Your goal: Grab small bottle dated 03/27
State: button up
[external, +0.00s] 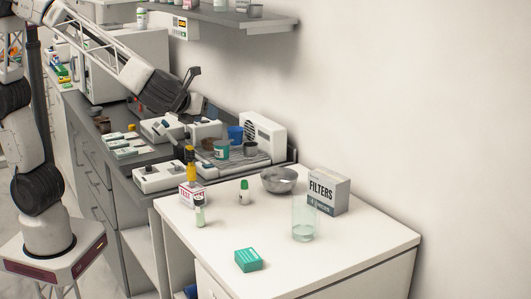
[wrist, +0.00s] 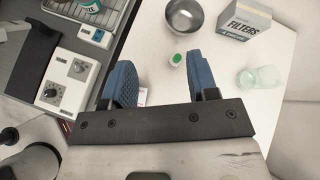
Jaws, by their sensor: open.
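Two small white bottles stand upright on the white table. One bottle with a green cap (external: 244,192) is near the metal bowl; it also shows from above in the wrist view (wrist: 176,59), just left of the right finger's tip. The other bottle, with a dark cap (external: 200,213), stands nearer the table's left edge; I cannot make it out in the wrist view. No date is readable on either bottle. My gripper (external: 188,88) is high above the counter, up and left of both bottles. In the wrist view my gripper (wrist: 158,72) is open, with nothing held between its blue fingers.
On the table are a metal bowl (external: 279,180), a FILTERS box (external: 328,190), a clear glass (external: 304,222), a green box (external: 249,260) and a white-and-pink box (external: 191,196) with a yellow item above it. White devices (external: 160,177) crowd the counter. A shelf (external: 235,17) hangs above. The table's front right is clear.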

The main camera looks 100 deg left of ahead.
jog(key=w+f+m+t, duration=0.1)
jog(key=w+m+t, duration=0.1)
jog(key=w+m, duration=0.35)
jog(key=n, duration=0.1)
send_near(243, 181)
jog(key=x, duration=0.3)
jog(key=shift+d+f+y, duration=0.15)
jog(key=shift+d+y, duration=0.1)
jog(key=shift+y, duration=0.15)
jog(key=shift+w, duration=0.1)
jog(key=shift+x, duration=1.25)
jog(key=shift+a, duration=0.1)
jog(key=shift+x, duration=2.55)
jog(key=c, duration=1)
